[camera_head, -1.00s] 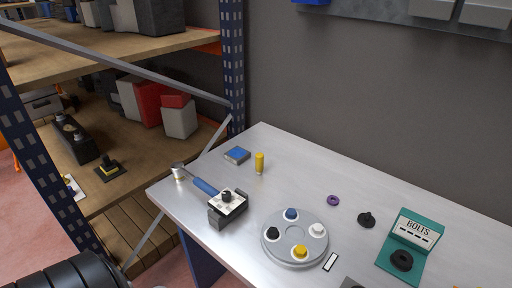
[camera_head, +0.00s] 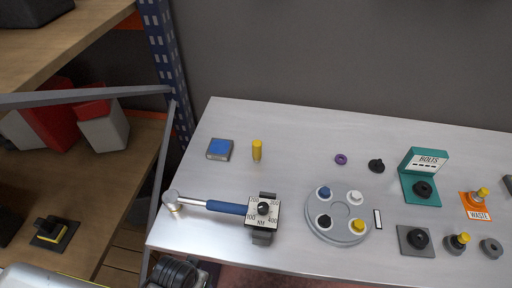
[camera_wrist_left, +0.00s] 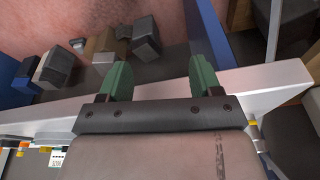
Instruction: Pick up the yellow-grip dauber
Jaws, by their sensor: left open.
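A round grey tray (camera_head: 340,211) on the metal workbench holds knobs with blue, white, black and yellow tops. The yellow-topped knob (camera_head: 358,226), at its lower right, looks like the yellow-grip dauber. A plain yellow cylinder (camera_head: 257,150) stands upright further left, and I cannot rule it out as the dauber. My left gripper (camera_wrist_left: 160,75) shows green fingers apart with nothing between them. It is beside the bench edge, away from the tray. My right gripper is not in view.
A torque wrench with a blue handle (camera_head: 225,207) lies left of the tray. A blue-topped box (camera_head: 219,149), teal bolts stand (camera_head: 420,178) and orange waste mat (camera_head: 474,207) are on the bench. A shelf rack upright (camera_head: 164,60) rises at left.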

